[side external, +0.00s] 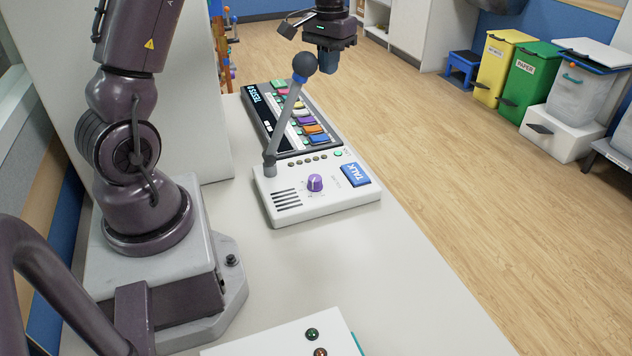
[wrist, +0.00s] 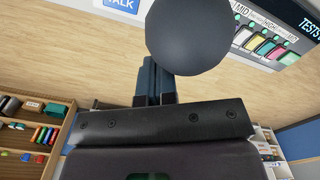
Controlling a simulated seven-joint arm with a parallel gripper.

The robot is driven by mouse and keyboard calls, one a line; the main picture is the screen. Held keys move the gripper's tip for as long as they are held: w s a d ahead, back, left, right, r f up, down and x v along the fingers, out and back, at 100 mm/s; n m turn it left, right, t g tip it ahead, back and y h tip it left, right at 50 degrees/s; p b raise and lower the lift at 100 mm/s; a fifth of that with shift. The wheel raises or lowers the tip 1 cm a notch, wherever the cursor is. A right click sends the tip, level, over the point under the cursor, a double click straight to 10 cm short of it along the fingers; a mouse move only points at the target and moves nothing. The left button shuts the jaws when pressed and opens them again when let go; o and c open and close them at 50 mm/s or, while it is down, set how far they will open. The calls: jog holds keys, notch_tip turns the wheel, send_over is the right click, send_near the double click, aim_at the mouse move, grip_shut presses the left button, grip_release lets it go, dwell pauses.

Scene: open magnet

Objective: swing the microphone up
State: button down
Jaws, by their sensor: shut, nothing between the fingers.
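The microphone has a dark grey ball head (side external: 304,63) on a grey stem (side external: 285,118). The stem rises at a tilt from a hinge at the left edge of the white talk box (side external: 320,192). My gripper (side external: 328,68) is beside the ball, on its right in the side view. Its blue fingers are shut and empty, pointing down. In the wrist view the ball (wrist: 190,35) covers part of the shut fingers (wrist: 154,82). I cannot tell whether fingers and ball touch. The box carries a blue TALK button (side external: 355,174) and a purple knob (side external: 315,183).
A panel with coloured keys (side external: 300,115) lies directly behind the talk box. A white box with small round buttons (side external: 290,340) is at the front of the table. The table (side external: 400,285) between is clear. Bins (side external: 530,72) stand on the floor beyond.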

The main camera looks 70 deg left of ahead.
aim_at(295, 57)
jog(key=shift+s+r, duration=0.25)
jog(key=shift+s, duration=0.4)
jog(key=shift+s+r, duration=0.25)
jog(key=shift+s, duration=0.45)
jog(key=shift+s+r, duration=0.25)
jog(key=shift+s, duration=0.4)
jog(key=shift+s+r, duration=0.15)
jog(key=shift+s, duration=1.55)
jog(key=shift+w, duration=1.3)
jog(key=shift+r, duration=5)
